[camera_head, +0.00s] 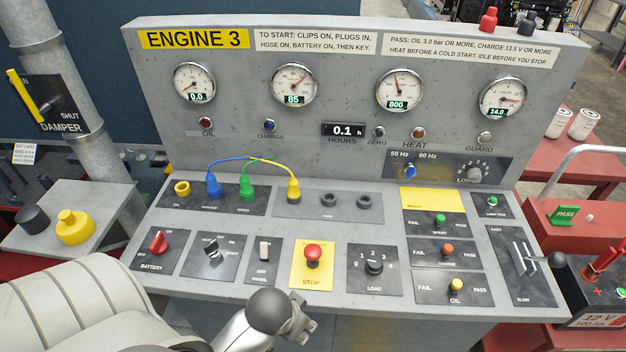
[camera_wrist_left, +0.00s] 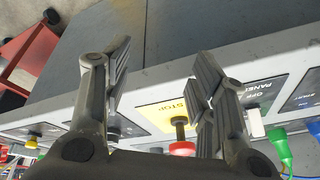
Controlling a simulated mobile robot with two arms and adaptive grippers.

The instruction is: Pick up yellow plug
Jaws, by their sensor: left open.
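The yellow plug (camera_head: 293,187) stands in a socket on the console's sloped panel, right of the green plug (camera_head: 246,187) and blue plug (camera_head: 213,185). Cables arch up from all three and meet behind them. A separate yellow ring-like socket (camera_head: 182,188) is at the row's left end. My left gripper (camera_head: 302,322) is at the console's front edge, below the red stop button and well short of the yellow plug. In the left wrist view its fingers (camera_wrist_left: 160,65) are apart with nothing between them. The yellow plug is not clearly visible there. My right gripper is not in view.
The red stop button (camera_head: 312,253) and load knob (camera_head: 374,266) stick up from the panel between my left gripper and the plug row. The gauge panel (camera_head: 345,70) rises behind the sockets. A throttle lever (camera_head: 556,260) is at the right edge.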

